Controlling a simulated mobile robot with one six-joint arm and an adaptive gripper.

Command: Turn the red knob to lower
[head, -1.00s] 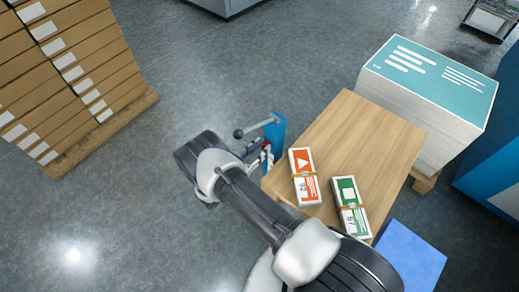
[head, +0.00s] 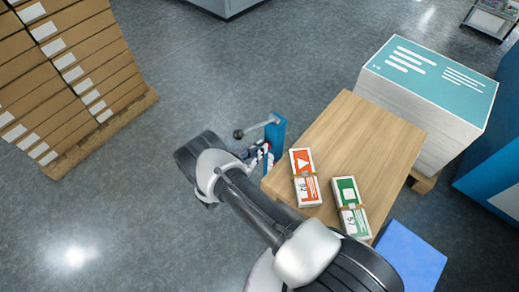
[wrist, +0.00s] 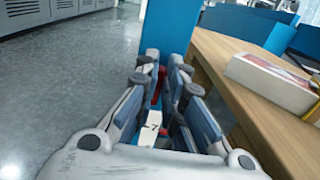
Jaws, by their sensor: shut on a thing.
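The red knob (wrist: 159,86) shows as a narrow red strip between the fingers in the wrist view. It sits in front of a blue post (wrist: 168,28), which also shows in the head view (head: 276,135) beside the wooden table. My gripper (wrist: 160,80) is shut on the red knob, its fingers on either side of it. A white label with a dark mark (wrist: 149,133) shows lower down between the fingers. In the head view my gripper (head: 262,155) is at the post, and the fingers mostly hide the knob.
The wooden table (head: 360,140) stands close on the right, with an orange-labelled bundle (head: 305,177) and a green-labelled bundle (head: 350,207). Stacked boxes (head: 60,85) stand far left; floor between is clear.

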